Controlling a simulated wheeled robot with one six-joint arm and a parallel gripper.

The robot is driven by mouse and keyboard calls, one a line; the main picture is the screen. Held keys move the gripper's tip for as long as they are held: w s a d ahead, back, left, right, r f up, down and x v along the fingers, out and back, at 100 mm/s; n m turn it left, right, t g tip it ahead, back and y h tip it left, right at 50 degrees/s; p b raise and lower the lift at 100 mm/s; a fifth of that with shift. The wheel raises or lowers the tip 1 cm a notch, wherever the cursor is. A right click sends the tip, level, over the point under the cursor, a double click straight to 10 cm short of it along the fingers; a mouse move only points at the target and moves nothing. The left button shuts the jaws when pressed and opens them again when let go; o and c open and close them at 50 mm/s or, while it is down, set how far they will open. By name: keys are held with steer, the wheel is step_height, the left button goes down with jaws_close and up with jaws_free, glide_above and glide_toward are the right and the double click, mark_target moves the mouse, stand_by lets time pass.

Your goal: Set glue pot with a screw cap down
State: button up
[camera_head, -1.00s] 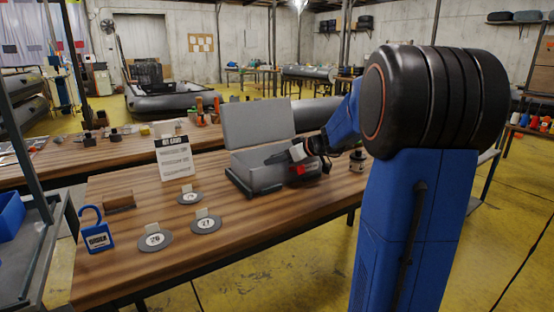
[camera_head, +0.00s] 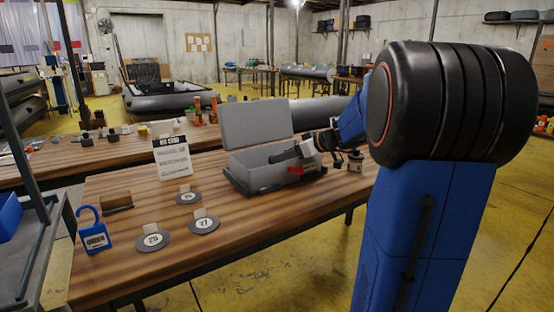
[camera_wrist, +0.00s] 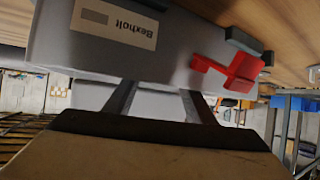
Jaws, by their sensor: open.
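A small jar with a dark cap and a pale label (camera_head: 356,161), which looks like the glue pot, stands upright near the right end of the wooden table (camera_head: 240,215). My forearm and shoulder are close to it in the picture. My gripper (camera_head: 285,153) is open and empty, over the front of the open grey case, left of the jar. In the wrist view, the two fingers (camera_wrist: 160,90) are apart with nothing between them, facing the grey case wall. The jar is not seen in the wrist view.
The grey case (camera_head: 262,180) has its lid raised; its label and red latch (camera_wrist: 243,70) show close up. A printed sign (camera_head: 172,158), numbered discs (camera_head: 152,239), a brown block (camera_head: 117,202) and a blue padlock-shaped tag (camera_head: 93,232) stand on the left. The front middle is clear.

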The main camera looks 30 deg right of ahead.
steer(key=v, duration=0.7)
steer(key=shift+r, duration=0.1)
stand_by(0.4)
